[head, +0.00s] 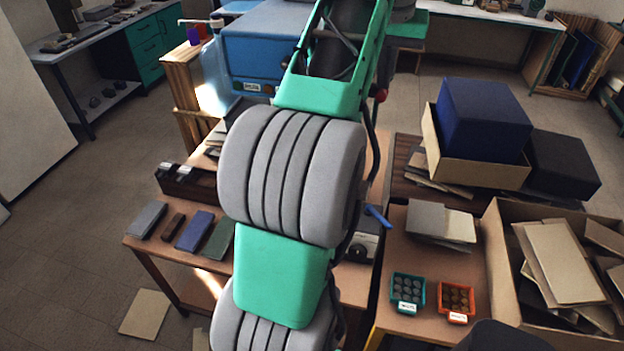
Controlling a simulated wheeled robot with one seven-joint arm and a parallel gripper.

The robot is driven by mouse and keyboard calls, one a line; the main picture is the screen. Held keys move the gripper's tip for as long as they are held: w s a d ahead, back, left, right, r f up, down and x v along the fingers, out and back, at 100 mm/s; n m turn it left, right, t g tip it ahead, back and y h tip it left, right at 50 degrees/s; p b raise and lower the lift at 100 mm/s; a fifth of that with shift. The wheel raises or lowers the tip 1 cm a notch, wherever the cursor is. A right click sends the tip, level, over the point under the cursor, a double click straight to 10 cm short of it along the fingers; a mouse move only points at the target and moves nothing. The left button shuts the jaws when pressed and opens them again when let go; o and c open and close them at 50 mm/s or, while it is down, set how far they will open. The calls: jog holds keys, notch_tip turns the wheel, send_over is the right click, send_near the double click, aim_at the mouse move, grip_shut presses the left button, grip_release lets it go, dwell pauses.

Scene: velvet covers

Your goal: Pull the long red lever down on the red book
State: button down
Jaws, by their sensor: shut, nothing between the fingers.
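I see no red book and no long red lever in the head view. My green and grey arm fills the middle of the picture and hides much of the workbench behind it. My gripper is not in view. A blue lever-like handle (377,216) sticks out just right of my arm. Below it is a pale device with a dark round knob (362,248), partly hidden by the arm. What the handle is fixed to cannot be told.
Several dark book-like blocks, among them a blue one (194,231), lie on the wooden bench's left side. A teal bin (407,290) and an orange bin (456,299) stand right. Boxes with a large blue block (482,120) and boards crowd the far right.

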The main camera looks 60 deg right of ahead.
aim_at(381, 97)
jog(key=shift+a+f+b, duration=0.1)
jog(key=shift+f+b, duration=0.65)
jog(key=shift+f, duration=0.1)
jog(key=shift+s+a+f+b, duration=0.1)
jog(key=shift+a+f+b, duration=0.15)
jog(key=shift+f+b, duration=0.45)
jog(key=shift+a+f+b, duration=0.25)
jog(key=shift+f+b, duration=0.35)
jog(key=shift+b, duration=0.1)
jog(key=shift+a+f+b, duration=0.15)
jog(key=shift+f+b, duration=0.7)
jog(key=shift+b, duration=0.05)
jog(key=shift+a+f+b, duration=0.1)
jog(key=shift+f+b, duration=0.75)
notch_tip(381, 97, down, 3)
jog(key=b, duration=0.3)
jog(key=shift+f, duration=0.1)
